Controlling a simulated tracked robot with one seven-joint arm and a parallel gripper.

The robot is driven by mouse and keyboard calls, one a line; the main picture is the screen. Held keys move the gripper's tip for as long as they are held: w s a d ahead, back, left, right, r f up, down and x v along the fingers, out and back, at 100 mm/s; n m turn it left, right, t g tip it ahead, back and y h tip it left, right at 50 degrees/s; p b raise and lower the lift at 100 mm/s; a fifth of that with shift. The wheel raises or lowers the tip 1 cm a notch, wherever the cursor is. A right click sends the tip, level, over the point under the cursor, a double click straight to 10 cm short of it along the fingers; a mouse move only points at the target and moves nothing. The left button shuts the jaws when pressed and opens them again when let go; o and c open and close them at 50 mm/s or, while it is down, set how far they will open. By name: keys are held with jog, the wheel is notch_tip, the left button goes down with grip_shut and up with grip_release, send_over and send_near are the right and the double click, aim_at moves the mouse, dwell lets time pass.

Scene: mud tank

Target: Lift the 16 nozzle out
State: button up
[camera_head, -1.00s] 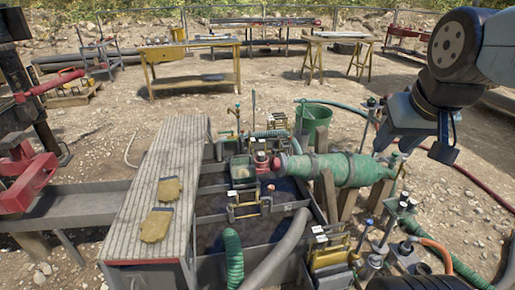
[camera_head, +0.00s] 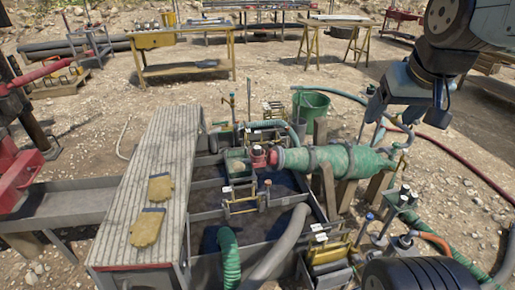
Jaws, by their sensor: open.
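My gripper (camera_head: 407,120) hangs at the upper right with its jaws apart and nothing between them. It appears in front of the ground beyond the right end of the green cone-shaped vessel (camera_head: 335,161). A small rack (camera_head: 401,202) with several upright fittings stands at the right, below the gripper in the picture. More small upright fittings (camera_head: 403,241) stand nearer, beside an orange hose. No number is readable on any of them, so I cannot tell which is the 16 nozzle.
A grey tank (camera_head: 205,215) with compartments fills the middle. A ribbed walkway (camera_head: 158,180) with two yellow gloves lies on its left. A green bucket (camera_head: 311,106) stands behind the vessel. Hoses (camera_head: 455,158) cross the ground at the right. Workbenches (camera_head: 180,68) stand farther back.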

jog(key=w+a, duration=0.2)
jog(key=w, duration=0.6)
jog(key=w+a, duration=0.2)
jog(key=w, duration=0.7)
jog(key=n+g+y, duration=0.1)
jog(key=n, duration=0.2)
send_over(258, 148)
jog(key=s+d, duration=0.2)
jog(key=s, duration=0.4)
notch_tip(258, 148, down, 38)
jog(key=r, duration=0.1)
jog(key=x, duration=0.9)
jog(key=a+x, duration=0.1)
jog(key=x, duration=0.4)
jog(key=shift+w+f, duration=0.1)
jog(key=shift+f, duration=0.2)
jog(key=shift+d, duration=0.1)
jog(key=c, duration=1.2)
